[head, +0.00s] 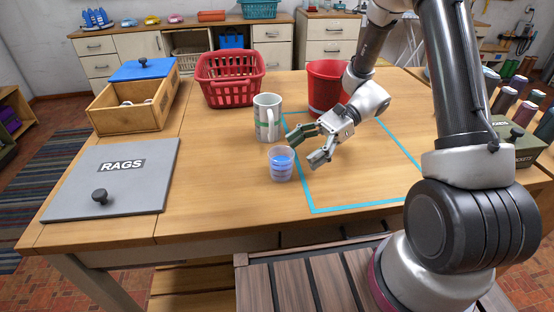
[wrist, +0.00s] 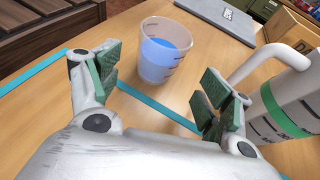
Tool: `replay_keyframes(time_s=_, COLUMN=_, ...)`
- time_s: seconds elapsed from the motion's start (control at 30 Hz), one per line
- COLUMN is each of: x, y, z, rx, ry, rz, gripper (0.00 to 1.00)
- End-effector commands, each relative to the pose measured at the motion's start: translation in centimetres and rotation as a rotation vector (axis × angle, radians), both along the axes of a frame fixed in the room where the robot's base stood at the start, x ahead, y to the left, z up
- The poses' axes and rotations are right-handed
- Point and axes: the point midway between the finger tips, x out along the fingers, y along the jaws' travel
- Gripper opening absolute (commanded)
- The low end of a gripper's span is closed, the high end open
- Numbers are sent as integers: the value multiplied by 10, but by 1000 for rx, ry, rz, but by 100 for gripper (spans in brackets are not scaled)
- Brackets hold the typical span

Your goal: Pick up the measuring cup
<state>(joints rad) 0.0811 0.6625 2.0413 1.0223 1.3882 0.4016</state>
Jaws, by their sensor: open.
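The measuring cup (head: 281,164) is small, clear and marked, with blue inside, and stands upright on the wooden table by the blue tape line. My gripper (head: 304,147) is open and empty, just to the right of the cup in the head view. In the wrist view the cup (wrist: 164,50) stands beyond the fingertips, roughly in line with the gap between them. The fingers (wrist: 160,85) have green pads and do not touch the cup.
A white mug with a green band (head: 266,118) stands close behind the cup; its handle (wrist: 258,62) is near one finger. A red bucket (head: 326,88), red basket (head: 230,78), wooden box (head: 135,100) and grey RAGS lid (head: 120,185) are farther off. The taped area (head: 360,180) is clear.

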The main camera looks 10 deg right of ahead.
Motion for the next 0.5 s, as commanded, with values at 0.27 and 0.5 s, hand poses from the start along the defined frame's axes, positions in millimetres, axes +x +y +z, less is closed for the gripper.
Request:
replay_keyframes(time_s=0.27, x=-12, y=29, z=-12, rx=0, ry=3, rz=2, gripper=79)
replay_keyframes(time_s=0.5, x=-24, y=60, z=-25, rx=0, ry=2, rz=2, gripper=79)
